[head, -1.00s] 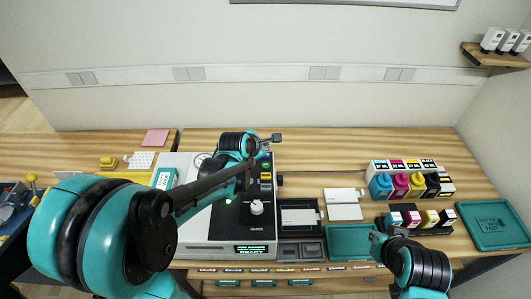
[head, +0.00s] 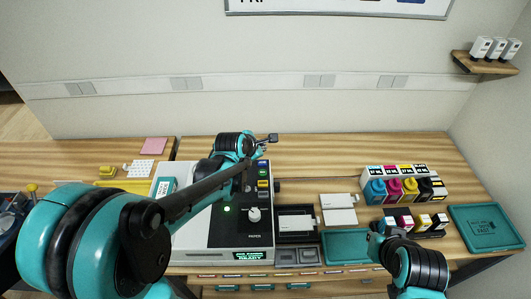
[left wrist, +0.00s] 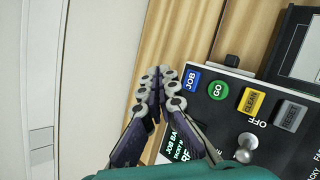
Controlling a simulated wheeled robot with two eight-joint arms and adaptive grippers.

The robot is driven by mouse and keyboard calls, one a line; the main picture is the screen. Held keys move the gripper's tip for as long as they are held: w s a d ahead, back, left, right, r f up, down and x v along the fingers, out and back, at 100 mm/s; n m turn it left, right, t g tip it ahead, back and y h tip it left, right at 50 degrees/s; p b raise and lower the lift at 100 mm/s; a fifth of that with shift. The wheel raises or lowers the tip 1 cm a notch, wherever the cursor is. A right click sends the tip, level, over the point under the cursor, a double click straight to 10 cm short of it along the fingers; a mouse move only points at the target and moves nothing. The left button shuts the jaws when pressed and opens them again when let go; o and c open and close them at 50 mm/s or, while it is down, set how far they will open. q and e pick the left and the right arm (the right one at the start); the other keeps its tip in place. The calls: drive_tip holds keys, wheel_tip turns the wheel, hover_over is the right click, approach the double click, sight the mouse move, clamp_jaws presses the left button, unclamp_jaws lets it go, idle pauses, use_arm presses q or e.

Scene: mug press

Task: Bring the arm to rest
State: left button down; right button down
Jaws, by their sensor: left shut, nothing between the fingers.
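My left gripper (head: 267,142) is at the far right corner of the grey and black press (head: 222,238), above the wooden table. In the left wrist view its dark, grey-jointed fingers (left wrist: 158,88) are together and hold nothing. They are beside the blue JOB button (left wrist: 192,78) and green GO button (left wrist: 218,90), apart from them as far as I can tell. My left arm crosses over the press and hides part of it. My right gripper (head: 377,236) is at the lower right, by the teal tray; its fingers are too small to make out.
Right of the press are a dark tray (head: 297,238) with a white card, a white block (head: 338,217) and a teal tray (head: 345,258). Coloured ink bottles (head: 400,190) and a second teal tray (head: 485,228) stand farther right. The table behind the press is clear.

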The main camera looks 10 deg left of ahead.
use_arm(q)
drive_tip(key=s+m+b, duration=0.1)
drive_tip(key=s+m, duration=0.7)
drive_tip(key=s+m+g+b, duration=0.1)
drive_tip(key=s+m, duration=0.7)
drive_tip(key=s+m+g+y+b, duration=0.1)
drive_tip(key=s+m, duration=0.7)
drive_tip(key=shift+s+f+m, duration=0.35)
drive_tip(key=shift+m, duration=0.05)
drive_tip(key=shift+s+f+m, duration=0.1)
drive_tip(key=shift+s+m, duration=0.1)
drive_tip(key=shift+m, duration=0.1)
idle(0.9)
